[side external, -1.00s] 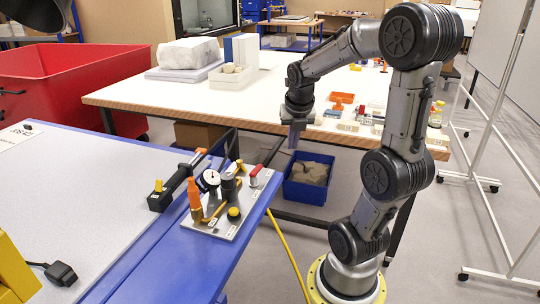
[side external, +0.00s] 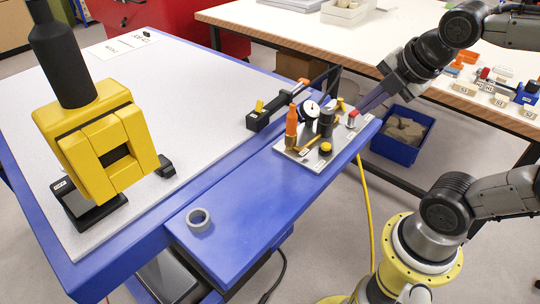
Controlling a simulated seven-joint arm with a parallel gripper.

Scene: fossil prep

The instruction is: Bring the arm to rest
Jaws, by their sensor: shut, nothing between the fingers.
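My gripper (side external: 366,105) is in the upper right of the side external view, tilted down and to the left. Its slim fingers are together and hold nothing that I can see. The fingertips are close to the right end of the grey tool plate (side external: 311,166), near a small red-topped part (side external: 352,118). I cannot tell whether they touch anything there. My arm reaches in from the right edge, and part of it is out of frame.
The plate carries a dial gauge (side external: 311,110) and an orange-handled tool (side external: 291,122). A yellow device (side external: 97,140) stands on the blue-edged bench. A grey ring (side external: 199,219) lies on bare blue surface (side external: 225,245). A blue bin (side external: 398,150) sits below the white table (side external: 330,37).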

